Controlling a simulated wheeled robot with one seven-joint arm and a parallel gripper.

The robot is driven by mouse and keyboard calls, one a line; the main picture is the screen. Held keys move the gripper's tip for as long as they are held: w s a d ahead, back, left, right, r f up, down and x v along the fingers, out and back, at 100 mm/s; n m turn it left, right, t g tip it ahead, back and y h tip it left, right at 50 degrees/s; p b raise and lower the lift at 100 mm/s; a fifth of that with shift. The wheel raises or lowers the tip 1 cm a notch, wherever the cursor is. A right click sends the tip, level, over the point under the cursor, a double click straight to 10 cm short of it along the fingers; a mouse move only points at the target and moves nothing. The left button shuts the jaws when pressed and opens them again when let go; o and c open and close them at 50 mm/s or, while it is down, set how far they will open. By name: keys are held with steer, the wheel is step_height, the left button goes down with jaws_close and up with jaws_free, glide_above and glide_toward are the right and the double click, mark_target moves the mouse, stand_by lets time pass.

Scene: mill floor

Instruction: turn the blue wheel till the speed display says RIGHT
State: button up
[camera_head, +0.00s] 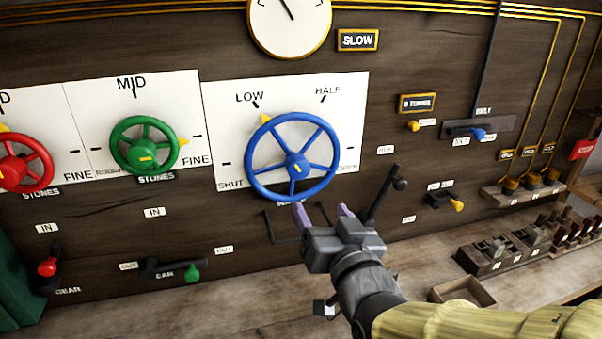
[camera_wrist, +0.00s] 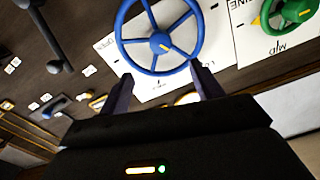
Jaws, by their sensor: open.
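The blue wheel (camera_head: 321,151) is mounted on a white panel marked SHUT, LOW, HALF and OPEN. A yellow pointer sits at its upper left, between SHUT and LOW. The speed display (camera_head: 358,40) reads SLOW, beside a round dial (camera_head: 290,22). My gripper (camera_head: 324,212) is open and empty, just below the wheel's lower rim in the head view. In the wrist view the fingers (camera_wrist: 158,90) stand apart, with the blue wheel (camera_wrist: 158,72) showing beyond and between them. Whether a finger touches the rim cannot be told.
A green wheel (camera_head: 118,152) and a red wheel (camera_head: 46,165) are to the left. A black lever (camera_head: 383,195) stands close to the right of my gripper. A blue-knobbed belt lever (camera_head: 478,134) is farther right. An open wooden tray (camera_head: 462,291) and switch blocks lie on the bench.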

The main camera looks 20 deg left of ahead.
steer(key=shift+w+a+r+p, duration=0.1)
steer(key=shift+w+r+p, duration=0.05)
steer(key=shift+p, duration=0.15)
steer(key=p, duration=0.9)
glide_toward(296, 166)
steer(key=w+f, duration=0.1)
steer(key=w, duration=0.1)
steer(key=p+x, duration=0.1)
steer(key=x, duration=0.2)
steer(key=p+x, duration=0.1)
steer(key=x, duration=0.3)
steer(key=p+x, duration=0.1)
steer(key=x, duration=0.3)
steer(key=shift+w+a+f, duration=0.15)
steer(key=shift+a+f, duration=0.15)
steer(key=shift+f, duration=0.05)
steer(key=shift+c, duration=0.3)
steer(key=c, duration=0.9)
